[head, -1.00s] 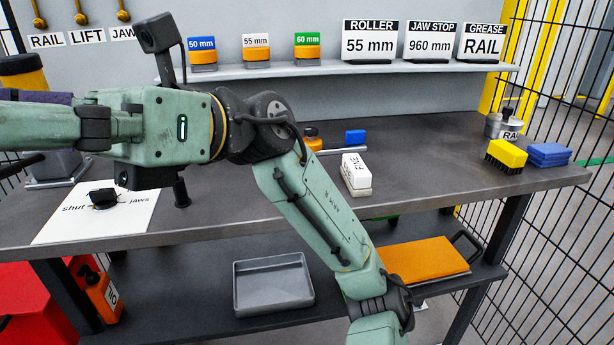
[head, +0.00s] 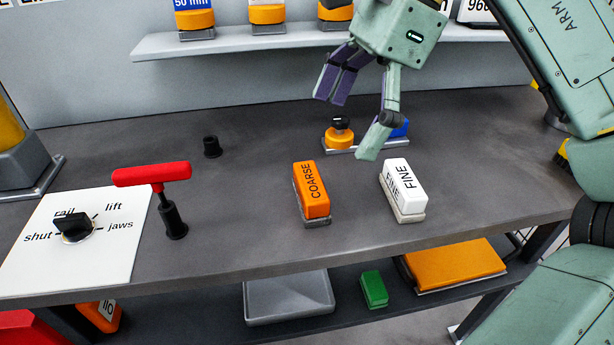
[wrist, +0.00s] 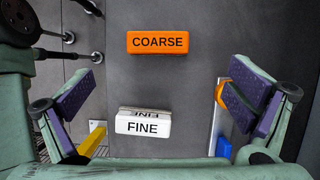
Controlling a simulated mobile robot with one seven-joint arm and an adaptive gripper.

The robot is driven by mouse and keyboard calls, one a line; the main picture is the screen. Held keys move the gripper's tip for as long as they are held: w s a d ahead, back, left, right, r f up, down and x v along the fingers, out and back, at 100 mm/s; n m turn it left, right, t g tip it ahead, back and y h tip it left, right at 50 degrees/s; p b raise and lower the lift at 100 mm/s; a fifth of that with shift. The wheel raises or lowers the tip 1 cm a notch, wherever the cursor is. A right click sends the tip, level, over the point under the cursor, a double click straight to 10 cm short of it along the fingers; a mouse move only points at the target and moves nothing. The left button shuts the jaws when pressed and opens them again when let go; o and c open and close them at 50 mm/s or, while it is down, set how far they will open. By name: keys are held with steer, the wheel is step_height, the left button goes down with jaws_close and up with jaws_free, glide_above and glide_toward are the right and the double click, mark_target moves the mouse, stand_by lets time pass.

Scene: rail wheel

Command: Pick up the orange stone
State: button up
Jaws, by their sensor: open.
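The orange stone (head: 311,190), marked COARSE, lies on the grey bench, left of the white stone (head: 403,190) marked FINE. Its dark grey lower layer shows beneath the orange. In the wrist view the orange stone (wrist: 158,42) lies top centre, beyond the white stone (wrist: 142,124). My gripper (head: 350,122) is in the air above the back of the bench, to the right of and behind the orange stone. Its purple-padded fingers are wide apart and empty. In the wrist view my gripper (wrist: 160,105) spans the white stone, with the orange stone farther out.
A red T-handle (head: 153,174) stands left, by a selector knob (head: 74,226) on a white plate. An orange knobbed piece (head: 340,137) and a blue block (head: 400,129) are near my fingers. A shelf (head: 240,46) runs behind. Bench between T-handle and orange stone is clear.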

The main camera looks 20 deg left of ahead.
mark_target(311, 180)
steer(key=x, duration=0.4)
steer(key=shift+s, duration=0.1)
steer(key=shift+s+p+x, duration=0.1)
steer(key=shift+p+x, duration=0.05)
steer(key=shift+x, duration=1.25)
steer(key=shift+s+p+x, duration=0.15)
steer(key=shift+x, duration=1.25)
steer(key=shift+a+r, duration=0.1)
steer(key=shift+a, duration=0.1)
steer(key=shift+c, duration=0.5)
steer(key=c, duration=1.3)
